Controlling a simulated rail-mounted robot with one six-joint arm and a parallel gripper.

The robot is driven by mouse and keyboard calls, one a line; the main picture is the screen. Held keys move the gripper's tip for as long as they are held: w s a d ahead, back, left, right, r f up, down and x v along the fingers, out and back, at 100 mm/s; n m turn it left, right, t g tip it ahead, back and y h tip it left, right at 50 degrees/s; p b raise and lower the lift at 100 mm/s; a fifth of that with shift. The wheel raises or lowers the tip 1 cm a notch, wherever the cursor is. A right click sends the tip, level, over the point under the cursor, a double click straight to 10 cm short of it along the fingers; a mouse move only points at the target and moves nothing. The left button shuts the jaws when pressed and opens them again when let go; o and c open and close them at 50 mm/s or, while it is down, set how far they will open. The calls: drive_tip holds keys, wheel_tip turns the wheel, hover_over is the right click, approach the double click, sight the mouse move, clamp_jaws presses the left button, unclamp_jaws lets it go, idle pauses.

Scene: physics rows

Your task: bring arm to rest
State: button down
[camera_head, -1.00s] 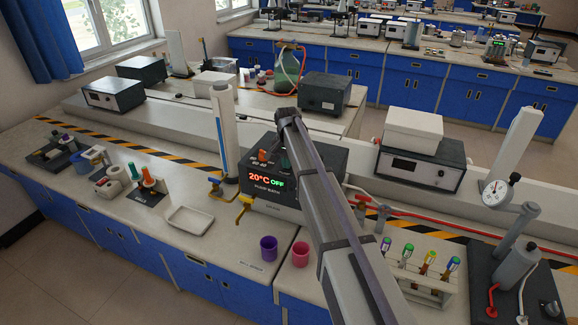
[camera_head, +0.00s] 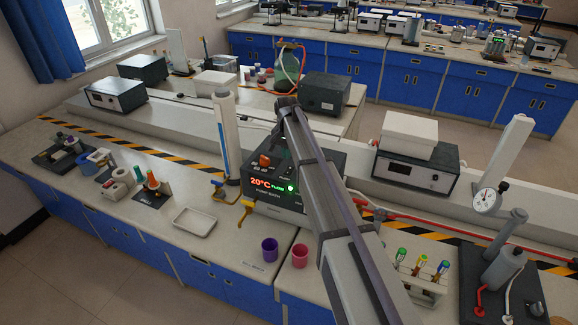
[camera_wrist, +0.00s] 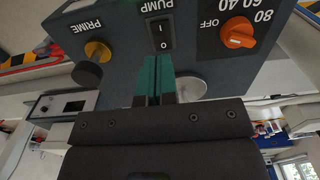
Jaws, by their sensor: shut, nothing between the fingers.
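My arm reaches out over the bench to the black pump bath (camera_head: 265,199). In the wrist view, my gripper (camera_wrist: 152,62) is shut and empty, its teal fingers pressed together. The fingertips are just below the black rocker switch (camera_wrist: 162,33) marked PUMP on the bath's panel; I cannot tell whether they touch it. A yellow-brown PRIME knob (camera_wrist: 97,51) is left of the switch and an orange dial (camera_wrist: 238,33) is right of it. The bath's display reads 20°C FLOW, with a green light (camera_head: 290,188) lit. My arm hides the bath's right side in the head view.
A purple cup (camera_head: 270,250) and a pink cup (camera_head: 300,255) stand in front of the bath. A white tray (camera_head: 195,221) lies to the left. A tall white column (camera_head: 226,135) stands beside the bath. A tube rack (camera_head: 425,285) is right of my arm.

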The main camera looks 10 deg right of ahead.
drive_tip(key=shift+f, duration=0.1)
drive_tip(key=shift+s+n, duration=0.15)
drive_tip(key=shift+n, duration=0.25)
drive_tip(key=s+f+n+b, duration=0.2)
drive_tip(key=s+f+b, duration=0.1)
drive_tip(key=s, duration=0.9)
drive_tip(key=s+f+n+b, duration=0.2)
drive_tip(key=s+f+b, duration=0.1)
drive_tip(key=s, duration=0.9)
drive_tip(key=s+f+n+b, duration=0.2)
drive_tip(key=s+f+b, duration=0.2)
drive_tip(key=s, duration=0.8)
drive_tip(key=shift+d, duration=0.15)
